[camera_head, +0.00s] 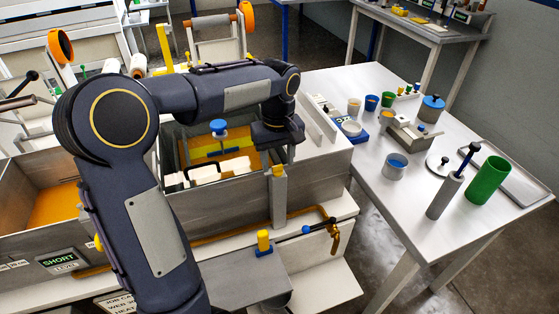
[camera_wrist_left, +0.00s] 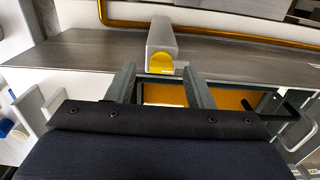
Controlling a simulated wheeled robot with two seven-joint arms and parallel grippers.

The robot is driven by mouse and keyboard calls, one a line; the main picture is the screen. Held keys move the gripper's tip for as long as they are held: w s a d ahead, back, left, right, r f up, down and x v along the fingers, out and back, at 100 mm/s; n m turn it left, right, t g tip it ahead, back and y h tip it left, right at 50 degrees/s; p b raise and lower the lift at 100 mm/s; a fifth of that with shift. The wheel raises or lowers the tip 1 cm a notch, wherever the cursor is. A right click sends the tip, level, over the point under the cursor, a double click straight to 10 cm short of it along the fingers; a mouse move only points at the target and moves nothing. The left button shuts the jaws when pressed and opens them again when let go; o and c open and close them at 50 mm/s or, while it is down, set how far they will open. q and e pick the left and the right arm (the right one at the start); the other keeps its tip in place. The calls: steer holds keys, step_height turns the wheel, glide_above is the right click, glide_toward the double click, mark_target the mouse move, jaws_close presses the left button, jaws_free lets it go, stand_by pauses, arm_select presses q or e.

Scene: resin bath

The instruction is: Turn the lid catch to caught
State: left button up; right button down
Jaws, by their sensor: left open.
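What looks like the lid catch is a yellow knob (camera_head: 278,170) at the top of a grey upright post (camera_head: 278,200) on the front wall of the bath. In the left wrist view the yellow knob (camera_wrist_left: 160,63) is rounded and sits at the end of the grey block (camera_wrist_left: 162,36). My left gripper (camera_wrist_left: 158,70) is open, its two fingers apart on either side of the knob's line. I cannot tell whether they reach around it, and no contact shows. In the head view my left wrist is just above the post and its fingers are mostly hidden. My right gripper is not in view.
The open bath (camera_head: 320,160) holds orange liquid and a blue knob (camera_head: 218,127). The table (camera_head: 420,215) at right carries cups and a green cylinder (camera_head: 487,180).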

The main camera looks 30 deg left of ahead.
arm_select(q)
steer(key=shift+f, duration=0.8)
steer(key=c, duration=1)
